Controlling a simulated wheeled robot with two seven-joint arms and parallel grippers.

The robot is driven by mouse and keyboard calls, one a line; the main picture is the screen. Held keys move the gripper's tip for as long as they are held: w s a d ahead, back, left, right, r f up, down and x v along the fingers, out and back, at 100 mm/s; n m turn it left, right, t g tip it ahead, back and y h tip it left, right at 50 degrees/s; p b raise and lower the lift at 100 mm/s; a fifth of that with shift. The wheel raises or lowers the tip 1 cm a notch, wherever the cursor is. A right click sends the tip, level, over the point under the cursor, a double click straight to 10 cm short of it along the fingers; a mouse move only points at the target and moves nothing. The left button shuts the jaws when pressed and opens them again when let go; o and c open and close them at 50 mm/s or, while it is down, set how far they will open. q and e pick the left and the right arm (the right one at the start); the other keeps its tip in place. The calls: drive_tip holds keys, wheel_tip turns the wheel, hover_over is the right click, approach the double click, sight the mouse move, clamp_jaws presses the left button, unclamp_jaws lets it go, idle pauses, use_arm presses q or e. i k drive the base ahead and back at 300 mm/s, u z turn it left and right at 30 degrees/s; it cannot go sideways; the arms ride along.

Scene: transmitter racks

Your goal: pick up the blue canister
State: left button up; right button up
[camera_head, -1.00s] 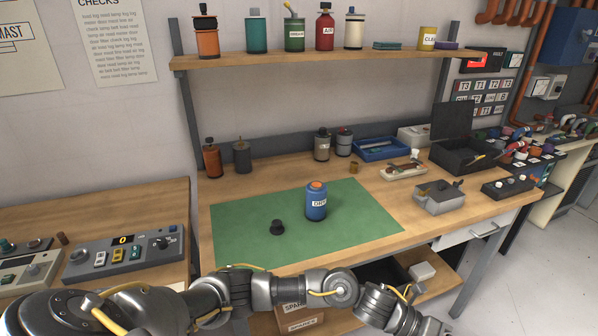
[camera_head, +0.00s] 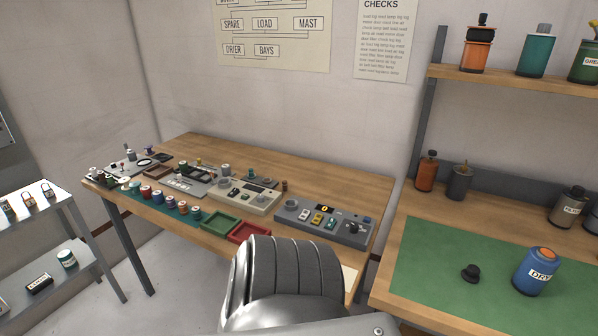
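The blue canister (camera_head: 534,272) stands upright on the green mat (camera_head: 440,268) at the lower right of the head view. It has an orange top and a white label that begins "DRY". A small black cap (camera_head: 470,273) lies on the mat just left of it. A rounded metal part of my own arm rises at the bottom centre, well to the left of the canister. Neither gripper shows in the view.
A wooden bench (camera_head: 290,165) at the centre holds control boxes, a red tray (camera_head: 249,231), a green tray (camera_head: 220,222) and several small spools. A shelf (camera_head: 520,80) with bottles hangs above the mat. A metal rack (camera_head: 70,225) stands at the left.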

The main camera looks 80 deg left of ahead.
sight(539, 264)
drive_tip(key=u, duration=0.05)
drive_tip(key=k, duration=0.5)
drive_tip(key=u, duration=1)
drive_tip(key=i, duration=0.2)
drive_tip(key=u, duration=0.85)
